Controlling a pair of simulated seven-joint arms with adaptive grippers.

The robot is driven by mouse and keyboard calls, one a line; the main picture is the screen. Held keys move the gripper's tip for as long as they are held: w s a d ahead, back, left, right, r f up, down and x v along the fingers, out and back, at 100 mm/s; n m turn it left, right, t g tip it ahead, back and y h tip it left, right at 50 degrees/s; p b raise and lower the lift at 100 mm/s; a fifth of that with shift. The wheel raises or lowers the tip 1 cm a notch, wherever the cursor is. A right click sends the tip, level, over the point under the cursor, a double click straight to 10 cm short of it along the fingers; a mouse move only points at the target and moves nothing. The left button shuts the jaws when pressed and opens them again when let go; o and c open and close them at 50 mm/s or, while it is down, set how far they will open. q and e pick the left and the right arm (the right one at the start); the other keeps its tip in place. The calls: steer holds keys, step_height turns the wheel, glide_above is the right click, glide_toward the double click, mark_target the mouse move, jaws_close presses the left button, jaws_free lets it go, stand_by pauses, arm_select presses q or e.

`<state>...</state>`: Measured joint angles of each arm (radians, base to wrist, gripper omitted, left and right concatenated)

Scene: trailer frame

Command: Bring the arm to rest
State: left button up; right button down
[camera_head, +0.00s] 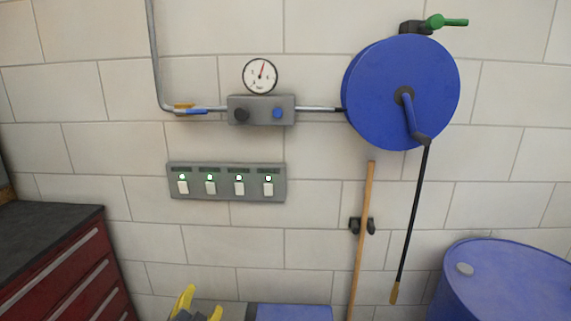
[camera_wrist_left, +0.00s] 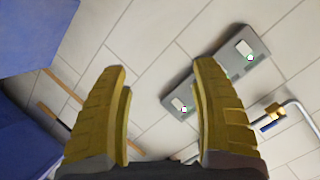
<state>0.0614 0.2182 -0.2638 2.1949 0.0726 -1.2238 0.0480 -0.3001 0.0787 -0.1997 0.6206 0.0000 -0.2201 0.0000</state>
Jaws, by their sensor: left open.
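My left gripper (camera_head: 199,304) shows at the bottom edge of the head view, left of centre, with only its yellow fingertips and a dark part in sight. In the left wrist view its two yellow fingers (camera_wrist_left: 160,72) stand wide apart, open, with nothing between them but the tiled wall behind. The rest of the left arm is out of sight below the head view. My right gripper is in neither view. The grey switch panel (camera_head: 227,198) is on the wall above the left gripper, and part of it (camera_wrist_left: 215,73) shows behind the right-hand finger in the wrist view.
A red drawer cabinet (camera_head: 75,262) stands at the left and a blue drum (camera_head: 500,285) at the lower right. A blue reel (camera_head: 385,90), gauge (camera_head: 260,76) and pipe (camera_head: 155,60) are on the wall. A wooden pole (camera_head: 363,250) stands against it.

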arm_select(q)
steer(key=s+a+f+g+y, duration=0.1)
steer(key=s+a+f+g, duration=0.3)
steer(key=s, duration=0.6)
steer(key=s+a+f+g+y, duration=0.1)
steer(key=s+a+f, duration=0.1)
steer(key=s+f, duration=0.6)
steer(key=s+a+f+g+y, duration=0.2)
steer(key=s+a, duration=0.1)
steer(key=s, duration=1)
steer(key=s+d+f+n+g+h, duration=0.1)
steer(key=d+f+h, duration=0.15)
steer(key=f, duration=1.35)
steer(key=s+d+f+g+h, duration=0.15)
steer(key=d+f, duration=0.25)
steer(key=f, duration=1.3)
steer(key=s+f+n+g+h, duration=0.1)
steer(key=s+f+n+g, duration=0.2)
steer(key=s+f, duration=1.6)
steer(key=shift+s+a, duration=0.25)
steer(key=shift+s, duration=1.05)
steer(key=shift+f, duration=0.1)
